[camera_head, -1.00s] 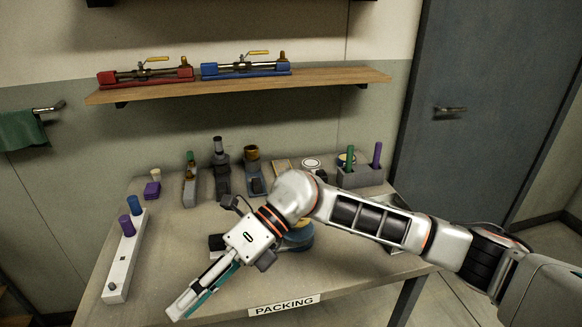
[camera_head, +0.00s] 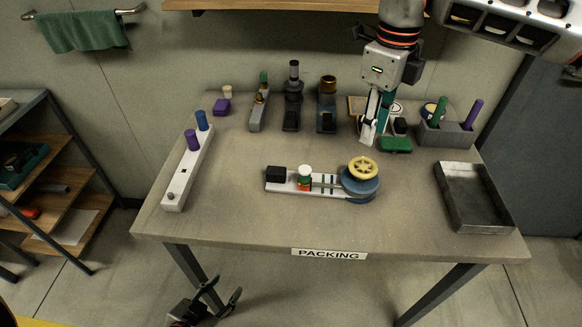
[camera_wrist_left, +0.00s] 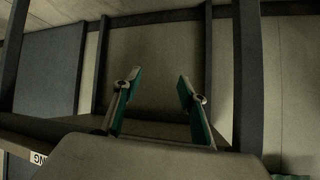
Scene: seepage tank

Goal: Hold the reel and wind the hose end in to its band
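The reel (camera_head: 361,184) is a blue drum with a yellow spoked wheel (camera_head: 362,168) on top. It sits at the right end of a pale base (camera_head: 288,187) in the middle of the table. A black block (camera_head: 276,174) is at the base's left end, beside a white, green and orange piece (camera_head: 304,178). Dark bands (camera_head: 326,183) cross between that piece and the reel; I cannot tell which part is the hose end. My left gripper (camera_head: 225,288) is open and empty, below the table's front edge. My right gripper (camera_head: 374,138) points down behind the reel; its finger gap is unclear.
A grey tray (camera_head: 447,196) lies at the table's right. A pale rack (camera_head: 176,183) with pegs stands at left. Several fixtures (camera_head: 292,103) line the back. A green item (camera_head: 396,145) lies beside the right fingertips. Front tabletop is clear.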

